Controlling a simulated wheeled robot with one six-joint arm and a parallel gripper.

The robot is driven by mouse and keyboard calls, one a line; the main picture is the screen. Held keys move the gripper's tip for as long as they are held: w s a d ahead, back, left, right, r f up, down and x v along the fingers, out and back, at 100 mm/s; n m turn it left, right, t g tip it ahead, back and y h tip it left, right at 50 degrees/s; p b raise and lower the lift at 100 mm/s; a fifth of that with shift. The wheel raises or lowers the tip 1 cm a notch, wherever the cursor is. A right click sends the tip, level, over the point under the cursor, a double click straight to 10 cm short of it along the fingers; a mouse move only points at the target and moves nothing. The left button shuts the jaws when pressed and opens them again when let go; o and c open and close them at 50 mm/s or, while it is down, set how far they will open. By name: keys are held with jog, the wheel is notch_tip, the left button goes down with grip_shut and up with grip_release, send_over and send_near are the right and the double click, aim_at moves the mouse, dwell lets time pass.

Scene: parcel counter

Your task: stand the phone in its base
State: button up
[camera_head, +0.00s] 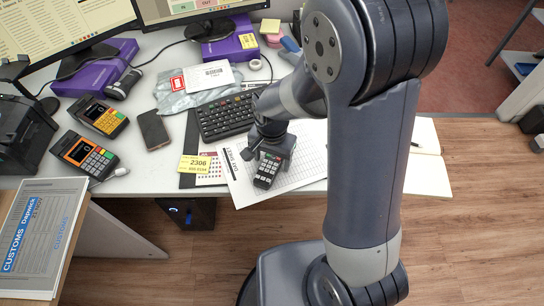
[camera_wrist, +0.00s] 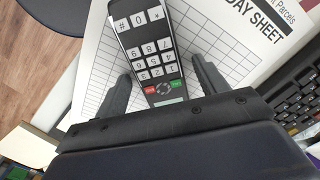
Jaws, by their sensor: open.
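A dark handset phone (camera_head: 267,171) with white number keys and red and green buttons lies on the printed day sheet near the counter's front edge. In the wrist view the phone (camera_wrist: 152,50) shows between the two fingers, lying along them. My gripper (camera_head: 268,152) is open over the phone's far end, one finger on each side; in the wrist view the gripper (camera_wrist: 162,86) shows a gap on both sides of it. Whether the fingers are down at the phone's height is hard to tell. I cannot make out a phone base; my arm hides part of the counter.
A black keyboard (camera_head: 227,117) lies just behind the gripper. A dark smartphone (camera_head: 153,129) and two card terminals (camera_head: 85,153) are to the left. A yellow number tag (camera_head: 194,165) lies left of the day sheet (camera_head: 297,160). An open notebook (camera_head: 424,137) is at the right.

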aim_at(272, 160)
dwell(0.4)
notch_tip(272, 160, up, 11)
jog(key=p, duration=0.1)
jog(key=shift+s+d, duration=0.15)
jog(key=shift+s, duration=0.1)
jog(key=shift+f, duration=0.1)
jog(key=f+b, duration=0.1)
jog(key=f, duration=1)
jog(key=shift+w+f, duration=0.15)
jog(key=shift+w, duration=0.05)
jog(key=shift+r, duration=2.15)
